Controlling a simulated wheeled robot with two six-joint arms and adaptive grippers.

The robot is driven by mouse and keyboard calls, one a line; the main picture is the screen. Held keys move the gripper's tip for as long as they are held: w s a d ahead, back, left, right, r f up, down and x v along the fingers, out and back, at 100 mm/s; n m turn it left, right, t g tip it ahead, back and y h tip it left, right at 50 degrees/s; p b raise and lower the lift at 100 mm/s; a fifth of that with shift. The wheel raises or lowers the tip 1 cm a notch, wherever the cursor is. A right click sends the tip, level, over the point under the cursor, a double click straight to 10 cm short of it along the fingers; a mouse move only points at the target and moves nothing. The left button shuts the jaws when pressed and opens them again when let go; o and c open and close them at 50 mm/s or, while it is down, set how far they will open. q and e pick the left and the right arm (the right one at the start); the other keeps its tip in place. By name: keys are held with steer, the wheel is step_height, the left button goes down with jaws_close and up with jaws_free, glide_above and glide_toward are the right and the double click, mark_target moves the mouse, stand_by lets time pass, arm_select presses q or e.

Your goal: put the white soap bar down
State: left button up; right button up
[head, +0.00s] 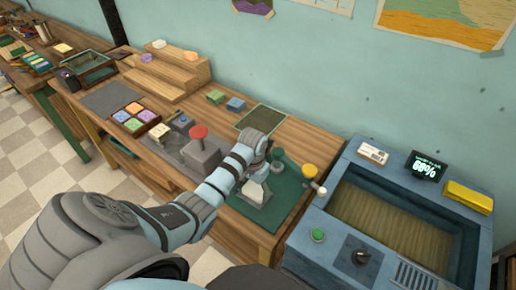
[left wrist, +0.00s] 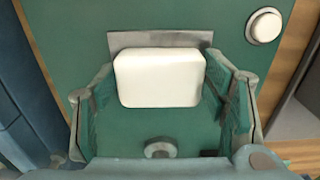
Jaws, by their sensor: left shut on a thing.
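The white soap bar (left wrist: 160,78) is a rounded block between the two green fingers of my left gripper (left wrist: 161,88) in the left wrist view. The fingers are shut on its sides. In the head view the white soap bar (head: 252,190) shows below my left gripper (head: 256,183), over the green mat (head: 290,205) at the front of the bench. A grey metal plate (left wrist: 125,40) lies at the soap's far edge in the left wrist view. I cannot tell whether the soap touches what is under it. My right gripper is not in view.
A red-topped grey press (head: 200,150) stands left of my gripper. A yellow-topped knob (head: 309,171) stands to the right, before the blue basin unit (head: 345,180). A dark framed tray (head: 262,117) lies behind. A tray of coloured soaps (head: 134,117) is farther left.

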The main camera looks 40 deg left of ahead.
arm_select(q)
steer(key=o, duration=1.2)
steer(key=shift+f, duration=0.1)
